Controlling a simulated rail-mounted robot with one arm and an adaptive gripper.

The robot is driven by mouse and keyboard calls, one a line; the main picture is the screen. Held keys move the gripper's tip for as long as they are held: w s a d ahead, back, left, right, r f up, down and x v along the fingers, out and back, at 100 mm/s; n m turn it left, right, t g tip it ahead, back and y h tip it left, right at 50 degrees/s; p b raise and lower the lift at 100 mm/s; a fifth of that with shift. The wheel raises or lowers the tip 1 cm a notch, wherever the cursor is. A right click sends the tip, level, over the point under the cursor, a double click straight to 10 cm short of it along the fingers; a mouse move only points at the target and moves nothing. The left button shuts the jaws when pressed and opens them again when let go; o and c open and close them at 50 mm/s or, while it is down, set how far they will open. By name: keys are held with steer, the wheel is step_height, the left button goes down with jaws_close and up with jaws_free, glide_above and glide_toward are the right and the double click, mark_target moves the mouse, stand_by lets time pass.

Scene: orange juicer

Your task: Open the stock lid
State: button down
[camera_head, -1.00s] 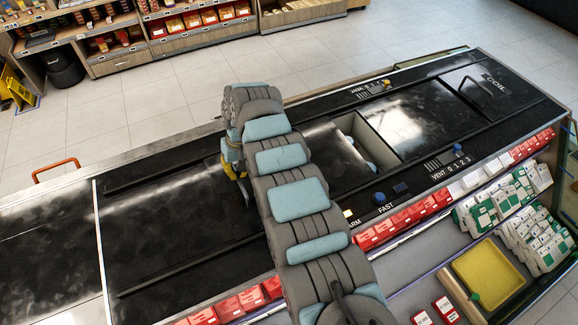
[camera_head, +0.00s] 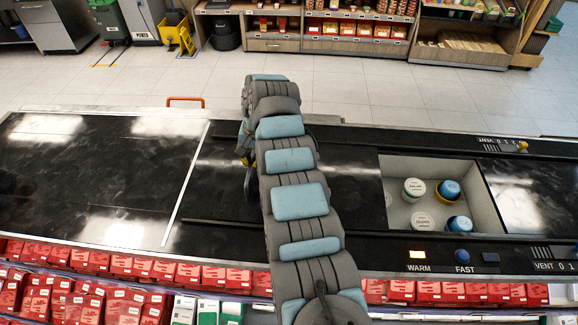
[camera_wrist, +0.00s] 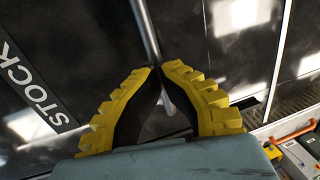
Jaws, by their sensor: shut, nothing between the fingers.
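The stock lid is a glossy black panel; it shows in the head view (camera_head: 345,190) left of an open compartment (camera_head: 396,220). In the wrist view its white STOCK label (camera_wrist: 36,88) is at the left. A thin metal handle bar (camera_wrist: 146,28) runs across the top middle and shows again between my fingers. My gripper (camera_wrist: 159,70), with yellow ridged fingers, is shut and empty with its tips over the bar. I cannot tell whether they touch it. In the head view my arm hides most of the gripper and the handle.
The compartment holds white-topped jars (camera_head: 413,187) and blue-topped jars (camera_head: 449,188). A lit WARM button (camera_head: 417,254) and a blue FAST knob (camera_head: 462,256) sit in front of it. Red packets (camera_head: 195,273) line the front edge. An orange handle (camera_head: 186,99) stands at the back edge.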

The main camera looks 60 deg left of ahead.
mark_target(231, 171)
steer(key=s+a, duration=0.1)
steer(key=s, duration=0.1)
steer(key=s+a, duration=0.1)
steer(key=s, duration=0.1)
steer(key=s+a, duration=0.1)
steer(key=shift+s+a+f+b, duration=0.15)
steer(key=shift+s+a+b, duration=0.05)
steer(key=shift+s+b, duration=0.2)
steer(key=c, duration=1.1)
jaws_free()
steer(key=r, duration=0.4)
steer(key=w+r, duration=0.1)
steer(key=r, duration=0.3)
steer(key=w+d+r, duration=0.1)
steer(key=r, duration=0.3)
steer(key=shift+d, duration=0.1)
